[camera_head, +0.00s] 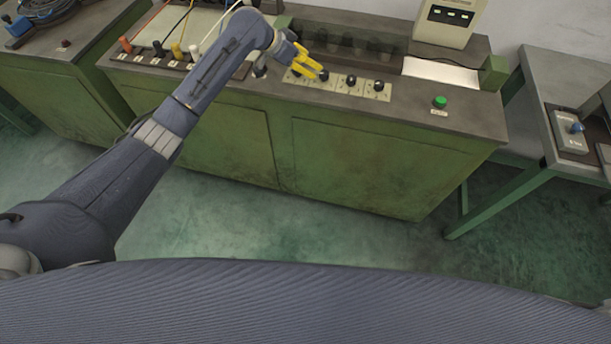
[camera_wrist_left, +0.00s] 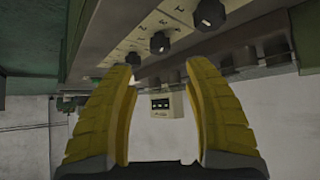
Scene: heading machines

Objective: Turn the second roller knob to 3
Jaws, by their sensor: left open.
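A cream panel on the green cabinet carries a row of dark roller knobs. In the head view, one knob (camera_head: 323,76) sits right by my fingertips, with a third knob (camera_head: 351,80) and a fourth knob (camera_head: 378,85) to its right. The left end of the row is partly hidden by my gripper. My left gripper (camera_head: 310,66) has yellow fingers and is over the left part of the row. In the left wrist view my gripper (camera_wrist_left: 160,68) is open and empty. Three knobs show above its fingers, the nearest large at top (camera_wrist_left: 208,14). Dial settings are too small to read.
A green button (camera_head: 440,101) sits right of the knobs. A cream display box (camera_head: 449,20) stands behind it. Several coloured levers (camera_head: 160,48) line the left of the console, near my forearm. A side table (camera_head: 560,90) stands at right.

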